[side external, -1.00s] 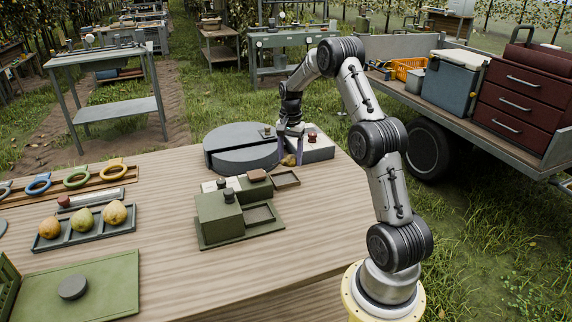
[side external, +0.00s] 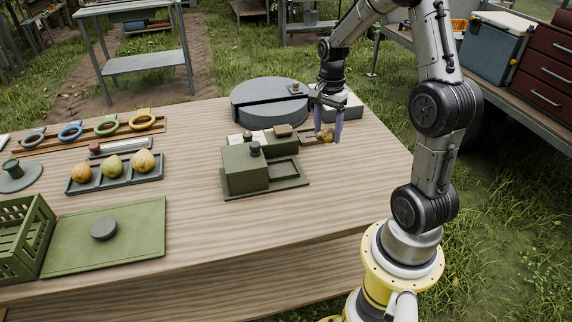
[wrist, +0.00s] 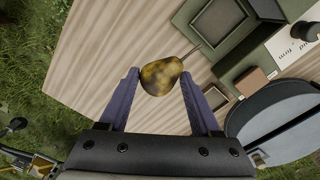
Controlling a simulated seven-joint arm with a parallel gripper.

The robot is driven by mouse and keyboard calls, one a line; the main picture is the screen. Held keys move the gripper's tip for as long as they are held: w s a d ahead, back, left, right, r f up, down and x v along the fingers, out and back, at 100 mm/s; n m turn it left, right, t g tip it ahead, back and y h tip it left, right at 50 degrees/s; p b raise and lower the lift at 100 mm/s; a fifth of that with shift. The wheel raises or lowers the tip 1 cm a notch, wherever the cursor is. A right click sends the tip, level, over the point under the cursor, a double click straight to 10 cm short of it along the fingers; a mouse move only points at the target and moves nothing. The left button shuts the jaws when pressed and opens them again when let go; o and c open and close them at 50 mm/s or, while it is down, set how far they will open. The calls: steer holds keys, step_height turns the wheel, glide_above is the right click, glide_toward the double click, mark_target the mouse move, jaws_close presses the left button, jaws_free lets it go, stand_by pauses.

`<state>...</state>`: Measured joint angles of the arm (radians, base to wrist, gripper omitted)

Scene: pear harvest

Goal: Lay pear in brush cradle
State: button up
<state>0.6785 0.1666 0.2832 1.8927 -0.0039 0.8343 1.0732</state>
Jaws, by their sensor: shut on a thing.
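My gripper (side external: 328,125) has its purple fingers shut on a mottled yellow-brown pear (side external: 325,136). In the wrist view, the pear (wrist: 160,76) sits between the fingertips (wrist: 159,82), its stem pointing up and right. It is held near the small dark tray at the right end of the green fixtures; the exact height is unclear. The green station (side external: 240,170) has a black-knobbed block and a square recess (side external: 284,170). Behind it a brown pad (side external: 283,130) tops a smaller green block. I cannot tell which of these is the brush cradle.
At left are a tray (side external: 117,181) of several pears, coloured rings on a rack (side external: 100,135), a green mat (side external: 105,240) and a green crate (side external: 20,240). The table's right front (side external: 340,190) is clear.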

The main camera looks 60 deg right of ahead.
steer(key=s+a+r+n, duration=0.1)
steer(key=a, duration=0.9)
steer(key=shift+n, duration=0.4)
steer(key=w+d+f, duration=0.1)
steer(key=w+f, duration=0.2)
steer(key=w, duration=0.1)
steer(key=w+d+f, duration=0.1)
steer(key=w+f, duration=0.2)
steer(key=w, duration=0.1)
steer(key=w+d+f, duration=0.2)
steer(key=w, duration=0.2)
steer(key=shift+w+d+f, duration=0.1)
steer(key=shift+w+f, duration=0.25)
steer(key=shift+f, duration=0.05)
steer(key=shift+w+f, duration=0.1)
steer(key=shift+f, duration=1.65)
steer(key=shift+f, duration=0.15)
steer(key=o, duration=1.4)
steer(key=shift+d, duration=0.1)
steer(key=shift+w, duration=0.1)
